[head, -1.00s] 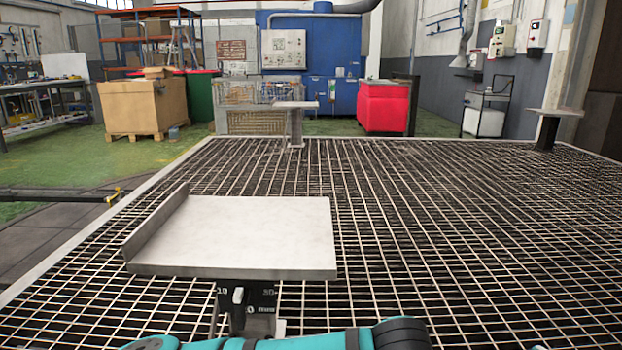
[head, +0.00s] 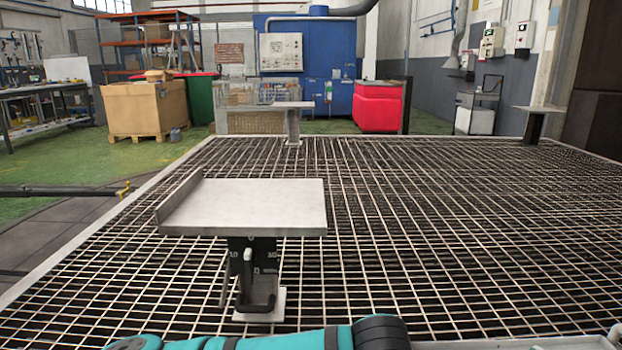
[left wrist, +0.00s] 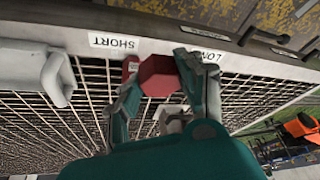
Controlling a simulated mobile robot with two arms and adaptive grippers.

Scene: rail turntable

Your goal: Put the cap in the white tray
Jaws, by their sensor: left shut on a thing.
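My left gripper (left wrist: 160,92) is shut on a red, faceted piece (left wrist: 160,75), which looks like the cap. The fingers press its sides, and it is above the edge of the metal grating. A second, smaller red shape (left wrist: 130,66) shows just behind the left finger; I cannot tell what it is. No clearly recognisable white tray shows. A pale flat plate with a raised left edge (head: 250,205) stands on a dark post in the head view. My right gripper is in neither view.
The wide grating (head: 420,230) is mostly clear. Two smaller pale stands (head: 293,105) (head: 540,109) stand at its far side. In the wrist view, a grey block (left wrist: 50,78) lies at the left, and a rim carries "SHORT" (left wrist: 114,41) and "LONG" (left wrist: 208,55) labels upside down.

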